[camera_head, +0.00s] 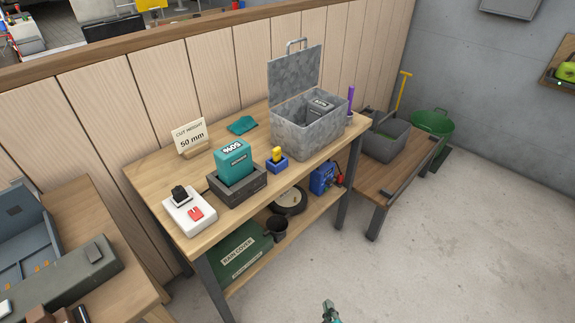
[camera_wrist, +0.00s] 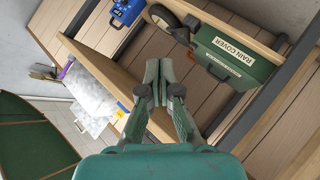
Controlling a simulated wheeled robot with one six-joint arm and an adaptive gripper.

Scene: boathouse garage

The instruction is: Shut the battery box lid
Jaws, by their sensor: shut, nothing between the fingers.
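The battery box is a grey mottled metal box (camera_head: 308,135) at the far right end of the wooden workbench. Its lid (camera_head: 295,78) stands open, raised upright at the back edge, with a handle on top. A dark block with a label sits inside the box. In the wrist view the grey mottled box (camera_wrist: 92,92) shows at the left, partly cut by the bench. My gripper (camera_wrist: 158,70) is shut and empty, apart from the box. A small teal part of it (camera_head: 330,312) shows at the bottom of the head view, in front of the bench.
The bench (camera_head: 225,210) also holds a teal 50% battery in a dark dock (camera_head: 238,185), a white switch plate (camera_head: 189,212), a card, a cloth and a purple tool. A lower bench (camera_head: 385,180) stands right. Open floor (camera_head: 460,240) lies in front.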

